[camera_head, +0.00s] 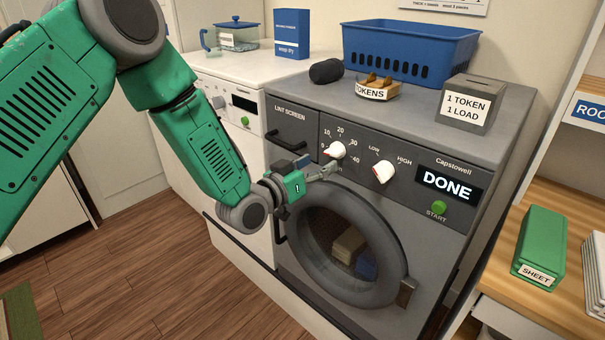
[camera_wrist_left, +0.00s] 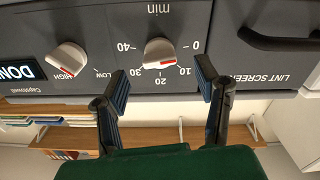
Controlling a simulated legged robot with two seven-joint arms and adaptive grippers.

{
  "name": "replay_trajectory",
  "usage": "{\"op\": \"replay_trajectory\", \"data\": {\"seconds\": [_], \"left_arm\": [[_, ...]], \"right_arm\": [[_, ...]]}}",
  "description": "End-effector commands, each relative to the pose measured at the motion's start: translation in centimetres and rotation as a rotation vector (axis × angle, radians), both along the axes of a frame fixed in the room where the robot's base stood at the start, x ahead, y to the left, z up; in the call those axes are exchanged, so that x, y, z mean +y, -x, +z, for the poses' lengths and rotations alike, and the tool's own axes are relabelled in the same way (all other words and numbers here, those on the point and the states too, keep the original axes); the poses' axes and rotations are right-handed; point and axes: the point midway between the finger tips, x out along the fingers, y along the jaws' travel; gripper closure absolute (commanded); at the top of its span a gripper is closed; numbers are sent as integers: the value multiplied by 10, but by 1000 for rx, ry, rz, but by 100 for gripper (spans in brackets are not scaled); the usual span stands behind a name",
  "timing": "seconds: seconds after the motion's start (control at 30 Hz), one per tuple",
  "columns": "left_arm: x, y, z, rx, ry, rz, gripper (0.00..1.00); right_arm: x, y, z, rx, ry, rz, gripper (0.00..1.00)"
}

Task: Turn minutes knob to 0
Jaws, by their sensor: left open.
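The minutes knob (camera_head: 335,150) is a white knob on the dark dryer panel, with numbers from 0 to 40 around it. My left gripper (camera_head: 324,170) is just below and in front of the knob. In the left wrist view its fingers (camera_wrist_left: 161,78) are spread apart, one towards each side of the knob, with nothing between them. I cannot tell if they touch it. My right gripper is not in view.
A second white knob (camera_head: 383,172), marked LOW to HIGH, sits right of the minutes knob. The display (camera_head: 447,185) reads DONE above a green START button (camera_head: 439,207). The lint screen handle (camera_head: 287,135) is to the left. A token dish (camera_head: 371,89) stands on top.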

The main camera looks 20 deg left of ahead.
Motion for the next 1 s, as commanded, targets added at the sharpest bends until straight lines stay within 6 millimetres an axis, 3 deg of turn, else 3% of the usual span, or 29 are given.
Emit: {"op": "replay_trajectory", "data": {"seconds": [0.1, 0.33, 0.9, 1.0], "left_arm": [[9, 24, -1, 4, 1, 0, 43], [20, 53, -2, 3, 0, 0, 43], [22, 58, -2, 3, 0, -1, 43], [21, 62, -11, 31, -7, -2, 43]], "right_arm": [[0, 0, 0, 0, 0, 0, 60], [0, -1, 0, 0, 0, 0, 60], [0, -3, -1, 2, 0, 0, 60], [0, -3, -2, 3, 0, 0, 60]]}}
